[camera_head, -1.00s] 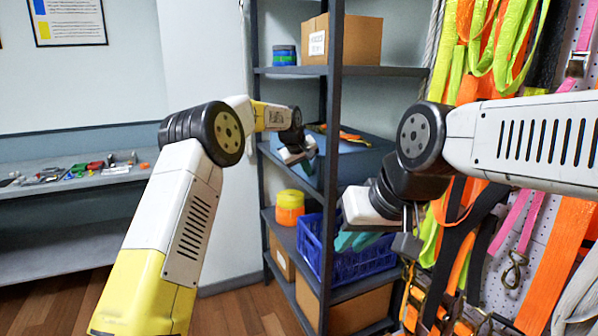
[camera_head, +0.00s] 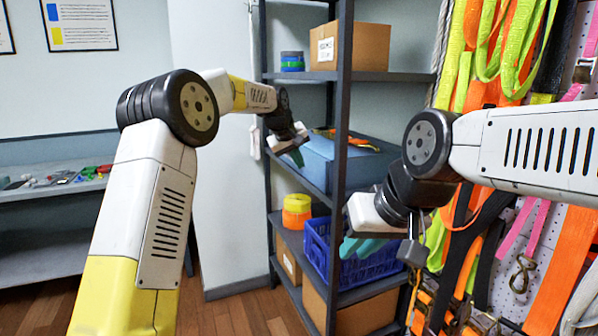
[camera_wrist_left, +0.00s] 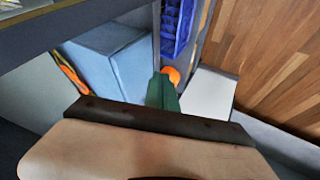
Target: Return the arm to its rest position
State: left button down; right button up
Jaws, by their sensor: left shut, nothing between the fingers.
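My left gripper (camera_head: 296,157) is at the front left of the shelf unit, just left of the blue box on the middle shelf. It is shut and empty. In the left wrist view its green fingers (camera_wrist_left: 163,92) are together, with nothing between them. My left arm bends up from the lower left and reaches across to the right. My right gripper (camera_head: 368,246) hangs in front of the shelf's lower right, before the blue crate. Its teal fingers are partly hidden behind its own body, so its opening is unclear.
The dark shelf unit (camera_head: 343,110) holds a cardboard box (camera_head: 357,47), the blue box (camera_head: 318,160) with an orange strap, orange-yellow rolls (camera_head: 296,211) and the blue crate (camera_head: 357,272). Straps (camera_head: 565,260) hang at right. A workbench (camera_head: 50,190) stands at left.

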pick_arm(q)
jog(key=s+a+r+m+y, duration=0.1)
jog(key=s+a+r, duration=0.3)
jog(key=s+a, duration=0.4)
jog(key=s+a+r+m, duration=0.1)
jog(key=s+a+r, duration=0.4)
jog(key=s, duration=0.6)
jog(key=s+a+f, duration=0.3)
jog(key=s, duration=0.5)
jog(key=s+a+f, duration=0.3)
jog(key=s+f, duration=0.1)
jog(key=s, duration=0.5)
jog(key=s+a+f+m, duration=0.1)
jog(key=s+a+f, duration=0.2)
jog(key=s, duration=0.5)
jog(key=shift+s+a+f+y, duration=0.25)
jog(key=shift+s+y, duration=0.15)
